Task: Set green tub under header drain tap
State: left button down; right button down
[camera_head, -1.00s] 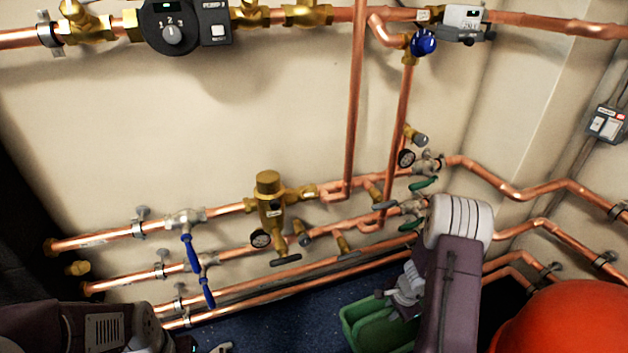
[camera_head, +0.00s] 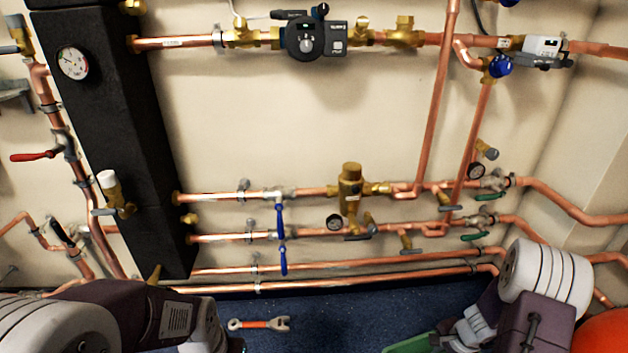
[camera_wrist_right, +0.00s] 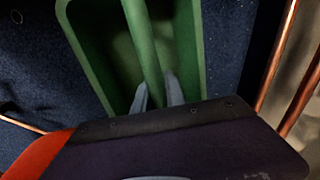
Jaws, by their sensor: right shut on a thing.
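The green tub (camera_head: 412,343) shows at the bottom edge of the head view, mostly cut off. In the right wrist view the tub (camera_wrist_right: 190,35) is seen from above, with a green bar across its middle. My right gripper (camera_wrist_right: 158,92) is shut on that bar. The black header (camera_head: 125,150) stands upright at the left of the head view. A small brass tap (camera_head: 154,274) sits at its lower end, well left of the tub. My left arm reaches in at the lower left, just below this tap. Its gripper's jaws cannot be made out.
A wrench with an orange handle (camera_head: 262,324) lies on the blue floor (camera_head: 330,310) between the header and the tub. Copper pipes (camera_head: 350,265) run low along the wall. A red rounded object (camera_head: 605,332) stands at the lower right.

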jog(key=a+r+n+g+y, duration=0.2)
jog(key=a+r+n, duration=1.3)
jog(key=r, duration=0.3)
jog(key=a+p+v, duration=0.3)
jog(key=p+v, duration=1.1)
jog(key=p, duration=0.3)
jog(key=a+r+p+v, duration=0.1)
jog(key=a+p+v, duration=0.2)
jog(key=p+v, duration=1.1)
jog(key=a+r+p+v, duration=0.1)
jog(key=a+p+v, duration=0.2)
jog(key=p+v, duration=1.2)
jog(key=p, duration=0.6)
jog(key=shift+a+r, duration=0.2)
jog(key=shift+a, duration=0.2)
jog(key=shift+s, duration=0.1)
